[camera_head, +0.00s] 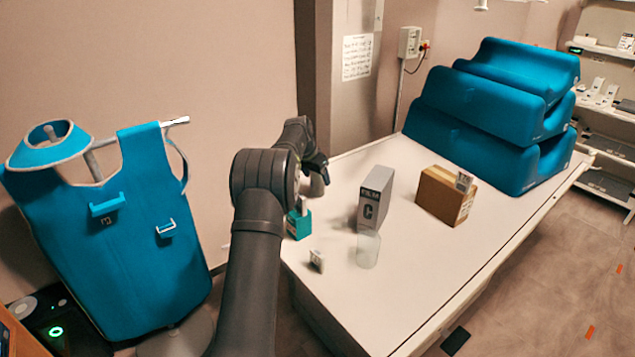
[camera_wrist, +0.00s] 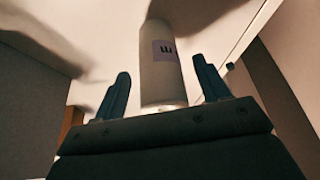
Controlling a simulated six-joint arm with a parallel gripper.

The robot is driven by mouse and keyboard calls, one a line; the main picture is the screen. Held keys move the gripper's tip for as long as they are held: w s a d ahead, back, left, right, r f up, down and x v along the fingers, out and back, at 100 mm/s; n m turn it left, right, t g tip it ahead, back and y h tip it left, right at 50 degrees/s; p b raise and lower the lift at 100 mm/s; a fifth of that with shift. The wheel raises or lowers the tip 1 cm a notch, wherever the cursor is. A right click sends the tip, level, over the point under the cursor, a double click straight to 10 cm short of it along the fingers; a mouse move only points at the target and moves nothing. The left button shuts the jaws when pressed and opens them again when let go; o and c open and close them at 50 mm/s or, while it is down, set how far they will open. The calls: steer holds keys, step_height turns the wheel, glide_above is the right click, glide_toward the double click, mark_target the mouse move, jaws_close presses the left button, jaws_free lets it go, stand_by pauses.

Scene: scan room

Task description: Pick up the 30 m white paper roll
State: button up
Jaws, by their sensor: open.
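A white paper roll (camera_wrist: 160,82) stands between the two spread fingers of my gripper (camera_wrist: 159,88) in the wrist view. A gap shows between the roll and each finger. In the head view my gripper (camera_head: 318,166) is over the table's far left part, mostly hidden by my arm. A pale rounded piece, apparently the roll (camera_head: 317,186), shows just below it.
Blue cushions (camera_head: 490,100) are stacked behind. The front right is clear.

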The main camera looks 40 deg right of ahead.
steer(key=shift+x, duration=1.3)
steer(key=c, duration=1.1)
steer(key=shift+r, duration=0.1)
